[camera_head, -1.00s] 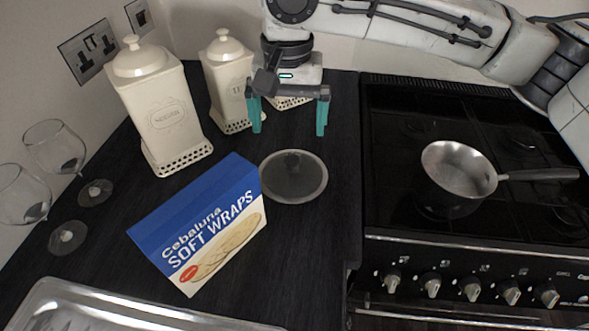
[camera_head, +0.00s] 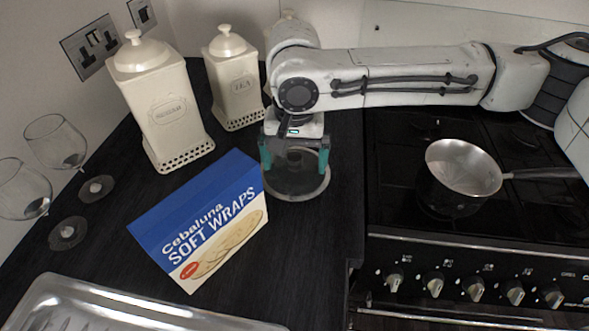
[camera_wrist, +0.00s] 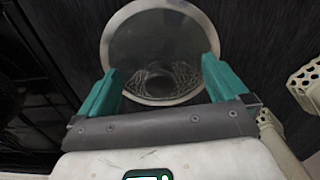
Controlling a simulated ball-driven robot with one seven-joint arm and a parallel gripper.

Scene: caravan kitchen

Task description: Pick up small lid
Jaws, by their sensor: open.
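The small lid (camera_head: 296,188) is a round glass lid with a pale metal rim. It lies on the dark worktop between the wraps box and the cooker. In the wrist view the lid (camera_wrist: 133,44) is under and ahead of my fingers, its knob (camera_wrist: 160,77) between them in the picture. My gripper (camera_head: 295,166) is open over the lid, one teal finger on each side of the knob. The gripper also shows in the wrist view (camera_wrist: 160,75) with its fingers spread and nothing clamped. The head view does not clearly show the height of the fingertips above the lid.
The blue wraps box (camera_head: 205,225) lies close left of the lid. Cream canisters (camera_head: 165,110) stand behind it, and wine glasses (camera_head: 55,145) stand at the left. A saucepan (camera_head: 462,170) sits on the cooker at the right. Bare worktop (camera_head: 310,250) lies in front of the lid.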

